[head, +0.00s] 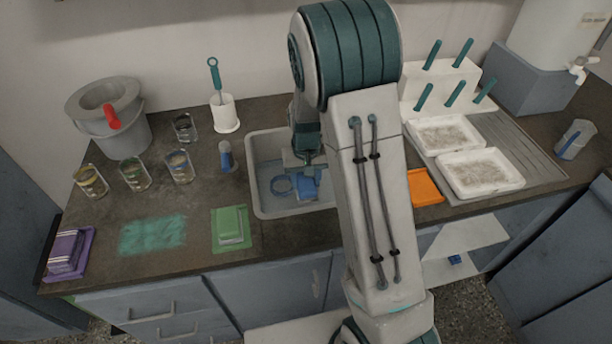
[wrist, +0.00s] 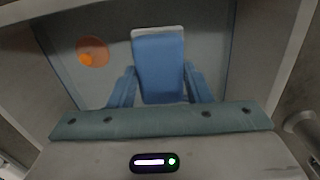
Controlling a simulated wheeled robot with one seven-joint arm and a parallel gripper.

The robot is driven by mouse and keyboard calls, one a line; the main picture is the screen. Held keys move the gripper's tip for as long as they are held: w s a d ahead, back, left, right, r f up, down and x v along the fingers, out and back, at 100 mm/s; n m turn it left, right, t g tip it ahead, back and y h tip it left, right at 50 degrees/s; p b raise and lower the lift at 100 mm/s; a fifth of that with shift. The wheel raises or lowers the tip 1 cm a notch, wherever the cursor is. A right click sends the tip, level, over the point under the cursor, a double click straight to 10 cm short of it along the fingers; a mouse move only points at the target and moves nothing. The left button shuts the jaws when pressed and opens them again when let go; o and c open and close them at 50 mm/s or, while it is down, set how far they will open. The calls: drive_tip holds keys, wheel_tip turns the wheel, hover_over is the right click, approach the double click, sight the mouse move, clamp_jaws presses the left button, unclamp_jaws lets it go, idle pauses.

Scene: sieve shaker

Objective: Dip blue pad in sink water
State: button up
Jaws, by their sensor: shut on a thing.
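The sink (head: 258,190) is a white basin with blue-grey water in the middle of the counter. My gripper (head: 305,180) is inside the sink, pointing down. It is shut on the blue pad (head: 309,187), which is low in the basin, at or near the water. In the wrist view the blue pad (wrist: 158,65) with a pale edge sits between the two blue fingers of my gripper (wrist: 160,90). An orange round spot (wrist: 92,52) shows on the basin floor beside it. I cannot tell how deep the pad is.
Right are an orange mat (head: 425,187) and white trays (head: 480,174).

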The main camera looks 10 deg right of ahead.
wheel_tip(320, 180, down, 12)
drive_tip(key=b, duration=0.8)
drive_tip(key=shift+r, duration=0.2)
drive_tip(key=shift+r, duration=0.15)
wheel_tip(320, 180, up, 20)
drive_tip(key=p, duration=1.4)
